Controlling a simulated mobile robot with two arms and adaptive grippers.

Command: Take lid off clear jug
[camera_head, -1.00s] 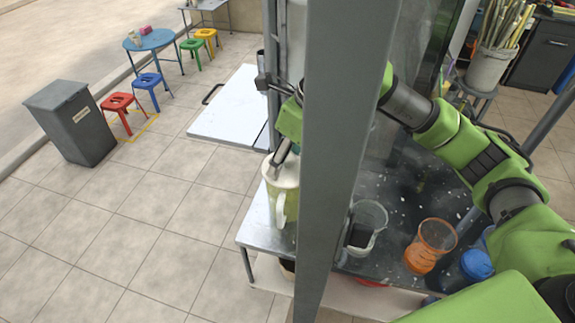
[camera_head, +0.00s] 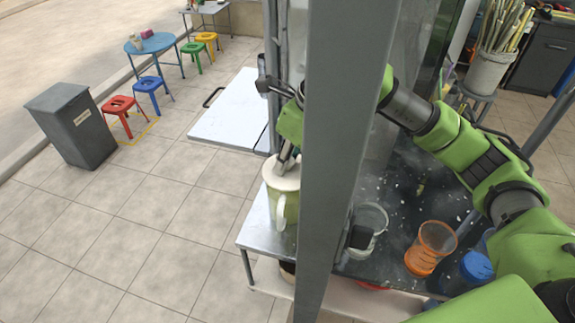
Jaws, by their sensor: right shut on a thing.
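The clear jug (camera_head: 284,207) stands on the metal shelf left of the grey post, with its handle toward me. Its pale lid (camera_head: 282,174) is on its top. The greenish contents show through the wall. My right gripper (camera_head: 285,160) reaches down behind the post to the lid and is shut on the lid's top. The post hides the jug's right side and part of my right wrist. My left gripper is not in view.
The grey post (camera_head: 340,150) stands close in front. An orange cup (camera_head: 430,248), a clear pitcher (camera_head: 368,225) and a blue container (camera_head: 468,272) stand on the dark counter. A white panel (camera_head: 228,108) juts out behind the jug.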

